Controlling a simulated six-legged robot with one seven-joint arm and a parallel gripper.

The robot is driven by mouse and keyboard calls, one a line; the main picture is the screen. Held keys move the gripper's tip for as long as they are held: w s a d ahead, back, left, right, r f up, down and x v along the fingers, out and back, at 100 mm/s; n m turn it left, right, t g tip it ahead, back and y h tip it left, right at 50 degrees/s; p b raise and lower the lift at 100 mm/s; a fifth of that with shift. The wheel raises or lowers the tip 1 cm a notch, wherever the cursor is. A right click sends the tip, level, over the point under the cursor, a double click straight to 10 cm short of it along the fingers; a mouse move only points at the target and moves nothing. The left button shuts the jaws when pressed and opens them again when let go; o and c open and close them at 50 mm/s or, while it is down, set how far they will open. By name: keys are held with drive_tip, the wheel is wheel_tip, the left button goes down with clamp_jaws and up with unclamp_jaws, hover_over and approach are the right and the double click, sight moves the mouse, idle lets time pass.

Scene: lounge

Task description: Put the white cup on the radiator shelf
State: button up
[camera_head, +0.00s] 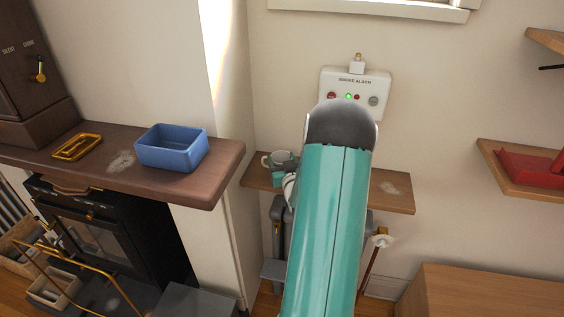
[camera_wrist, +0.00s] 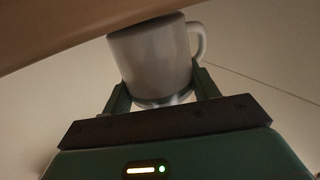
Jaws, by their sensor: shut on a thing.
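The white cup (camera_head: 280,160) shows in the head view at the left end of the radiator shelf (camera_head: 398,192), its handle to the left. In the wrist view the cup (camera_wrist: 155,58) fills the middle, handle to the right, between the two fingers of my gripper (camera_wrist: 163,92). The fingers are shut on the cup near one end. A brown surface (camera_wrist: 85,25) meets the cup's other end there. I cannot tell whether the cup rests on the shelf or is just above it. My teal arm hides the middle of the shelf.
A smoke alarm panel (camera_head: 354,91) is on the wall above the shelf. A blue bin (camera_head: 171,148) and gold tray (camera_head: 77,147) are on the mantel (camera_head: 215,178) to the left. A shelf (camera_head: 500,165) with a red object (camera_head: 527,167) is at right. The radiator shelf's right end is clear.

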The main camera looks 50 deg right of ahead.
drive_tip(key=shift+f, duration=0.25)
drive_tip(key=o, duration=1.1)
drive_tip(key=shift+s+a+r, duration=0.1)
drive_tip(key=shift+s+a, duration=0.05)
drive_tip(key=v, duration=1.1)
drive_tip(key=shift+s+a, duration=0.2)
drive_tip(key=shift+s, duration=0.05)
